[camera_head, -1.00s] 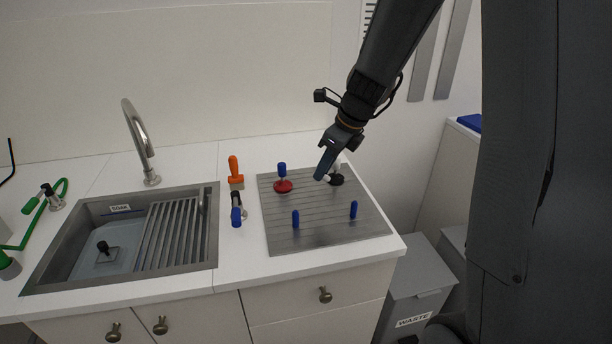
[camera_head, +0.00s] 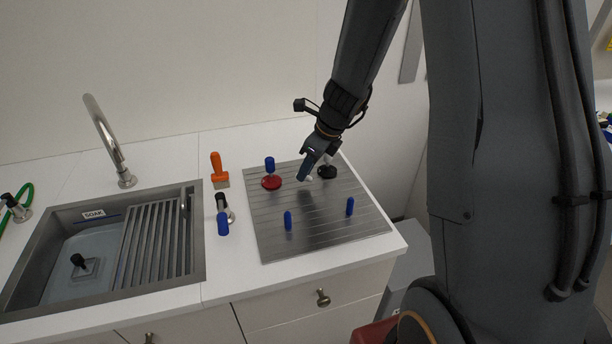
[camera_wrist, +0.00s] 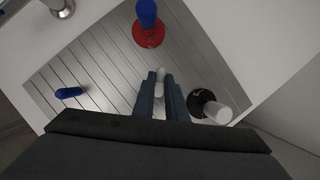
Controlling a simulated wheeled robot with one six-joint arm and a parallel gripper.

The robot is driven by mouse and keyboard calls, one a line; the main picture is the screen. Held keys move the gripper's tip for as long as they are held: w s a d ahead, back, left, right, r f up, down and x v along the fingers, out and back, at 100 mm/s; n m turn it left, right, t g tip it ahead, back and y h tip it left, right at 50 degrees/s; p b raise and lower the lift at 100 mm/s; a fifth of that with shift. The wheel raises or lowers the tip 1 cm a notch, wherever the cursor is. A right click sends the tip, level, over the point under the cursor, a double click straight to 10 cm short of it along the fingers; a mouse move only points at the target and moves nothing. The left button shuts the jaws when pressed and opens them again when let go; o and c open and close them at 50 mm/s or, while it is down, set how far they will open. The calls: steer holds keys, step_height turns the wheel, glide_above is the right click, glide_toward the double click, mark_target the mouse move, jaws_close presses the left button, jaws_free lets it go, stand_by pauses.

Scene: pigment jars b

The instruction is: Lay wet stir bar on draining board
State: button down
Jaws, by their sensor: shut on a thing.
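My gripper (camera_head: 304,177) is above the back part of the grooved grey draining board (camera_head: 325,236). In the wrist view my gripper (camera_wrist: 160,88) is shut on a small white stir bar (camera_wrist: 160,76), whose rounded end shows between the blue-grey fingers. In the head view the stir bar (camera_head: 308,179) is a small pale spot at the fingertips. A dark shadow lies on the board below. The bar appears to be just above the board; I cannot tell whether it touches.
On the board stand a red-based item with a blue handle (camera_head: 271,182), a black-based item (camera_head: 327,171) and two blue pegs (camera_head: 288,221). Left of it are an orange-handled tool (camera_head: 217,170), a blue-ended tool (camera_head: 223,222) and a sink (camera_head: 195,245). The board's middle is clear.

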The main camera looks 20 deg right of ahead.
steer(key=shift+f, duration=1.1)
steer(key=shift+f, duration=0.1)
steer(key=c, duration=1.8)
jaws_free()
steer(key=shift+o, duration=0.2)
steer(key=shift+r, duration=0.2)
steer(key=v, duration=1.2)
steer(key=s+a+f+n+h, duration=0.1)
steer(key=s+a+f+n, duration=0.1)
steer(key=s+n, duration=0.6)
steer(key=s+a+f+n+g+h, duration=0.1)
steer(key=s+n, duration=0.7)
steer(key=n, duration=1.1)
steer(key=shift+s+a+f+h+b, duration=0.15)
steer(key=shift+a+f+h+b, duration=0.3)
steer(key=shift+f+h, duration=0.15)
